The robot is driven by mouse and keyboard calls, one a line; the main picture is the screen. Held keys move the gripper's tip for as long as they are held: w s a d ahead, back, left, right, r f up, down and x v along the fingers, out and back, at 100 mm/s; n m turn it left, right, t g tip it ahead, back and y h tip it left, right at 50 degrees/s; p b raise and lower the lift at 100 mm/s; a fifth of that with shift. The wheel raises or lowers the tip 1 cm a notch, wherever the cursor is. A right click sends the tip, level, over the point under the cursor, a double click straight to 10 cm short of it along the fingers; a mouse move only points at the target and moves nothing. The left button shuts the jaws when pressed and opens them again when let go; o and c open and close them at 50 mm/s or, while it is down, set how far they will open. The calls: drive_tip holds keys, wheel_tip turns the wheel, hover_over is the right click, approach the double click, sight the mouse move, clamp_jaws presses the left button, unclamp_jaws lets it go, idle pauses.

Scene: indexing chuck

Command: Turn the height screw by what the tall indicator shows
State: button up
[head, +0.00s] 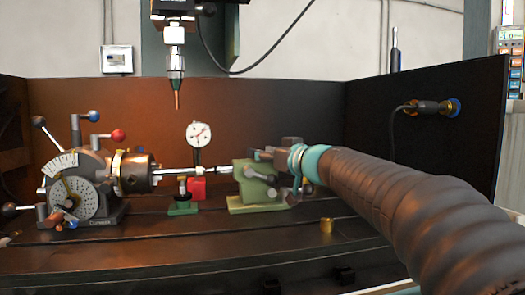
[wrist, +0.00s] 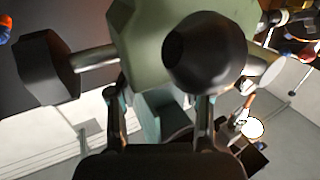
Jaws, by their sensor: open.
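The tall indicator (head: 199,133) is a white round dial on a stem above a red block (head: 197,188); its reading is too small to tell. The green tailstock (head: 256,188) stands right of it, at the end of a bar from the chuck (head: 135,172). My gripper (head: 264,154) is at the tailstock's upper right. In the wrist view my gripper (wrist: 160,108) is open, its two fingers apart. A round dark knob (wrist: 205,52) is close beyond the right finger, and a dark faceted knob (wrist: 45,68) is at the left. I cannot tell which is the height screw.
The indexing head (head: 88,185) with ball-ended levers stands at left. A low green stand (head: 183,205) is beside the red block. A brass piece (head: 327,226) lies on the slotted table. A pointed spindle (head: 176,75) hangs above. A dark side panel (head: 425,130) bounds the right.

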drive_tip(key=shift+w+a, duration=0.1)
clamp_jaws()
drive_tip(key=shift+f+y+b, duration=0.15)
drive_tip(key=shift+y+b, duration=0.15)
drive_tip(key=shift+b, duration=0.3)
drive_tip(key=shift+n+g+y+b, duration=0.3)
drive_tip(key=shift+n+g+b, duration=0.2)
drive_tip(key=shift+g, duration=0.1)
drive_tip(key=shift+n+g+y+b, duration=0.8)
drive_tip(key=shift+n+g+y, duration=0.15)
drive_tip(key=shift+g, duration=0.25)
